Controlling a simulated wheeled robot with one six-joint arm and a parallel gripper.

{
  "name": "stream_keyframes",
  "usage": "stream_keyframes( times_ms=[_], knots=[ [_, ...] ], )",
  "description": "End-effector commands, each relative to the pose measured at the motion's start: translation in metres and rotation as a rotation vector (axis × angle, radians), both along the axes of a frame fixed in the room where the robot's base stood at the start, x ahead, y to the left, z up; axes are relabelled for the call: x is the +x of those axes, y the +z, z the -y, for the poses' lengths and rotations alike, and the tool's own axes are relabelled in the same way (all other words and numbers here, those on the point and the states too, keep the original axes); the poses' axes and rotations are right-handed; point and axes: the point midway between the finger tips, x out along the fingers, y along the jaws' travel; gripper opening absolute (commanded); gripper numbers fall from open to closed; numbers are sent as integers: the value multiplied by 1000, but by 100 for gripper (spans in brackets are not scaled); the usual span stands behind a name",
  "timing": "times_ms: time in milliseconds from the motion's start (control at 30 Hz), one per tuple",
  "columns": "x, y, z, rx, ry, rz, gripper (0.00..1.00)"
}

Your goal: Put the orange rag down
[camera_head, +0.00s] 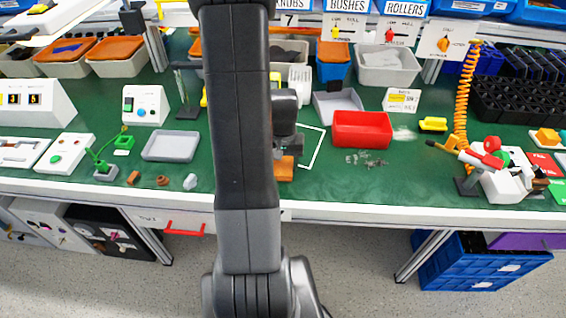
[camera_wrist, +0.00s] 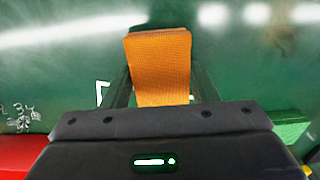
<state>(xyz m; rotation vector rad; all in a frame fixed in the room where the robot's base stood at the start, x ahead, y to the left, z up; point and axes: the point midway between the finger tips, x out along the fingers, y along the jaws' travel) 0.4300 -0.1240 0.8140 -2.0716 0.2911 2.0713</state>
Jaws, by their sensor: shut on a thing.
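The orange rag (camera_head: 284,169) shows in the head view just below my gripper (camera_head: 288,152), over the green bench top. In the wrist view the rag (camera_wrist: 160,68) is a folded, textured orange piece between my gripper's two fingers. My gripper is shut on it. My arm hides part of the gripper and of the bench in the head view. I cannot tell whether the rag touches the bench. A white marked outline (camera_head: 316,148) lies on the bench just right of the gripper, and part of it shows beside the left finger in the wrist view.
A red bin (camera_head: 362,130) stands to the right, with small clear pieces (camera_head: 366,158) in front of it. A grey tray (camera_head: 171,146) lies to the left. An orange coiled hose (camera_head: 466,95) hangs farther right. The bench's front right is mostly clear.

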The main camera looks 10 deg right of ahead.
Motion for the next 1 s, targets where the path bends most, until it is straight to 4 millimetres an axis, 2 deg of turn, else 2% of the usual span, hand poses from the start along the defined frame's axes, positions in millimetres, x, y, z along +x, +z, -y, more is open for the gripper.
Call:
stream_keyframes(
  times_ms=[133, 167, 267, 667, 767, 1000],
  knots=[
    [0, -5, 0, 0, 0, 0, 30],
    [0, -4, 0, 0, 0, 0, 57],
    [0, -3, 0, 0, 0, 0, 75],
    [0, 4, 0, 0, 0, 1, 75],
    [1, 16, 0, 0, 0, 4, 75],
    [1, 62, 0, -1, 0, 6, 75]
  ],
)
